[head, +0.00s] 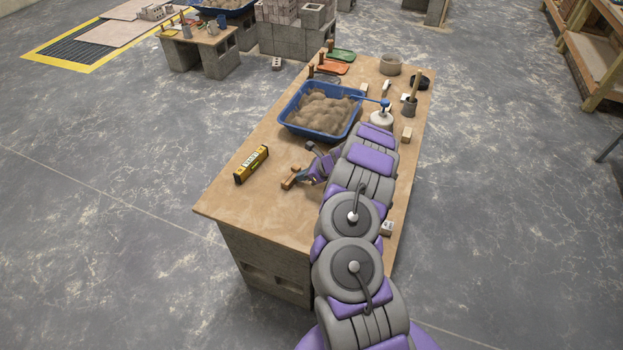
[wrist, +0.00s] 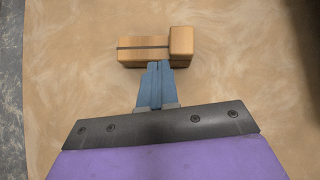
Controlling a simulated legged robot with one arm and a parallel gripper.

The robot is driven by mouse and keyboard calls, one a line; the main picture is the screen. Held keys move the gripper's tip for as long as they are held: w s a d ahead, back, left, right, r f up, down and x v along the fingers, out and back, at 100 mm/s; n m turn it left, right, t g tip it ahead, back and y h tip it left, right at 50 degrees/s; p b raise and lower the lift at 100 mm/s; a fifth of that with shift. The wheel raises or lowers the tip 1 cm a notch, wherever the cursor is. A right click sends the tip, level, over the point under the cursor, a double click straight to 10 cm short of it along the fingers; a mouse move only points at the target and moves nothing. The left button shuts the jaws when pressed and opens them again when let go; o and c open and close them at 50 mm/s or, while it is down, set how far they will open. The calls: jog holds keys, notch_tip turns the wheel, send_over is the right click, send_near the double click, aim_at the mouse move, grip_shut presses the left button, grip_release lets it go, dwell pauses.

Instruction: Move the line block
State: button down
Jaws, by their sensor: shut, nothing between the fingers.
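The line block is a small brown wooden block (wrist: 140,55) with a dark slot along it and a raised cube at its right end. In the wrist view it lies on the table in front of my gripper (wrist: 157,66). The blue-grey fingers are shut together with nothing between them. Their tips overlap the block's near edge in the picture; I cannot tell whether they touch it.
The wooden tabletop (head: 232,200) rests on grey blocks. A yellow level (head: 251,164) lies left of the line block. A blue tub (head: 284,118) of mortar stands behind. A white bottle (head: 381,119) and a grey cup (head: 409,106) stand at the right. The near left tabletop is clear.

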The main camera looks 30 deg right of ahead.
jog(key=shift+s+d, duration=0.15)
jog(key=shift+s+d, duration=0.2)
jog(key=shift+s, duration=0.05)
jog(key=shift+s+d+p, duration=0.35)
jog(key=shift+s+d, duration=0.45)
jog(key=shift+s, duration=0.25)
jog(key=p+v, duration=0.2)
jog(key=v, duration=0.8)
jog(key=shift+s, duration=0.1)
